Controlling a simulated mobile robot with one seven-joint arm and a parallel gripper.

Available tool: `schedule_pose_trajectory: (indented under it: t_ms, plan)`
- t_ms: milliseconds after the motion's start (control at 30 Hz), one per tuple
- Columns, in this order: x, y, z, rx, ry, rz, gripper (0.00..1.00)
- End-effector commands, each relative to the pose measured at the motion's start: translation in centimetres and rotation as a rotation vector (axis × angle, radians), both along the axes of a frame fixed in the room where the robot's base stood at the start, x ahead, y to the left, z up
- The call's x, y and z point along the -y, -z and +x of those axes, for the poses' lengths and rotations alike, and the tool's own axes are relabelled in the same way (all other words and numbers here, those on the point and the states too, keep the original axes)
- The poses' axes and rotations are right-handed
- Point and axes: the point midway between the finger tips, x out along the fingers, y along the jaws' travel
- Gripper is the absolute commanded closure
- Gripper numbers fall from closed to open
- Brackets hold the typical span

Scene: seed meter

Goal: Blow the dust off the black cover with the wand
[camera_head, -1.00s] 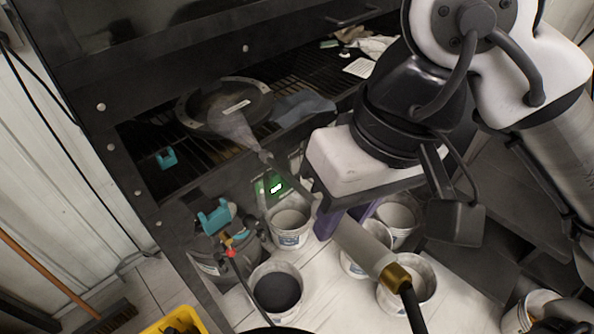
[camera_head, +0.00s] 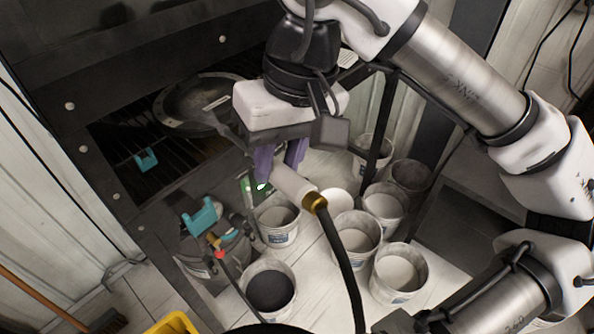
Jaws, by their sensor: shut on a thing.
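The black cover (camera_head: 190,98) is a round dark disc with a pale label, set in the dark machine at the upper left. My gripper (camera_head: 272,172), with purple fingers, is shut on the wand (camera_head: 292,187). The wand has a white grip, a brass fitting and a black hose running down. Its thin dark nozzle points up and left toward the cover's lower right edge, and its tip looks close to the cover. No dust plume shows clearly. My gripper hides part of the cover's right side, and I cannot tell how much dust lies on it.
Several white buckets (camera_head: 354,237) of powder stand on the pale floor below the wand. A dark bucket with a teal clip (camera_head: 201,216) stands left of them. A small teal piece (camera_head: 146,160) sits on the machine's grate. A yellow container (camera_head: 172,325) is at the bottom edge.

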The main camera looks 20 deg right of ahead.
Motion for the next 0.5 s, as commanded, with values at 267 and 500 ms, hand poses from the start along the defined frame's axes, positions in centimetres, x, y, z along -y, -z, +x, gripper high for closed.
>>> schedule_pose_trajectory:
  t_ms: [267, 500]
  plan:
    - [-1.3, 1.2, 3.6, 0.000, 0.000, -0.001, 0.94]
    - [-2.4, 2.4, 6.6, 0.000, -0.002, 0.002, 0.94]
